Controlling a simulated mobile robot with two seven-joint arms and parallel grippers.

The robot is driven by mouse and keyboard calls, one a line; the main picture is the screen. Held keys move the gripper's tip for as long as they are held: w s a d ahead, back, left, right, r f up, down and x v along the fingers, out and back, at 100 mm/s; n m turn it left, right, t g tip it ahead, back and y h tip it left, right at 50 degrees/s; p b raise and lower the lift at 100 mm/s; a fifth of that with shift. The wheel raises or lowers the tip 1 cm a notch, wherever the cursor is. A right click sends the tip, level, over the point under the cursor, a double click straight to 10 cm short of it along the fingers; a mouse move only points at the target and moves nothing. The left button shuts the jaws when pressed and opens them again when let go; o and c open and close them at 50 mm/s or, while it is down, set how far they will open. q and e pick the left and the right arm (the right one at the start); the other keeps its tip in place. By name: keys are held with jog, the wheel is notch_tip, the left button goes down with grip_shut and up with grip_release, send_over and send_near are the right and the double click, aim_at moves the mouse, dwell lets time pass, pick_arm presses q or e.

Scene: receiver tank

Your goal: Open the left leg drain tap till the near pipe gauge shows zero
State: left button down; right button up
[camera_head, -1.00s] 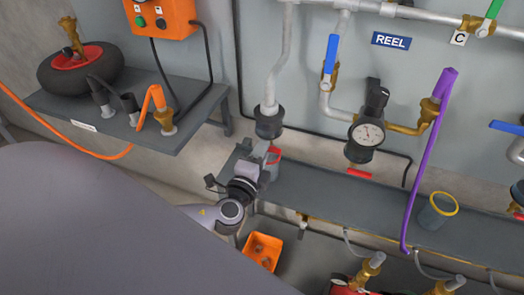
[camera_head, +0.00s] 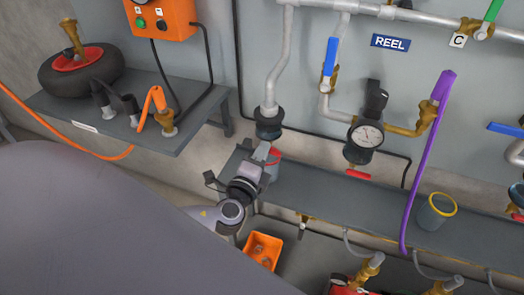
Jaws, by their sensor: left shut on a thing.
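The left pipe leg (camera_head: 279,60) comes down the wall to a black fitting (camera_head: 269,124). Below it shows the red drain tap handle (camera_head: 274,155), partly hidden by my gripper. My left gripper (camera_head: 262,152) is at this handle, shut on it, just under the fitting; the exact grip is hard to see. A round gauge (camera_head: 366,134) with a pale dial sits on the right leg, above another red tap handle (camera_head: 358,174). Its needle is too small to read surely. My right gripper is not in view.
A grey bench (camera_head: 320,192) runs along the wall below the taps, with a yellow-rimmed cup (camera_head: 437,211) on it. A purple hose (camera_head: 427,160) hangs at the right. An orange bin (camera_head: 263,249) stands below. A shelf (camera_head: 190,130) carries a wheel (camera_head: 83,70).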

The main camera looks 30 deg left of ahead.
pick_arm(q)
jog(key=shift+m+p, duration=2.15)
jog(key=shift+m, duration=3.45)
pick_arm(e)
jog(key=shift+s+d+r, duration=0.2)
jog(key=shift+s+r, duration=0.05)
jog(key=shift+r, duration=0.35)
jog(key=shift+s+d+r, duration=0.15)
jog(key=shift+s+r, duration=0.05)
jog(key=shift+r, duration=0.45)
pick_arm(q)
jog(key=c, duration=1.5)
grip_release()
jog(key=shift+v, duration=3.6)
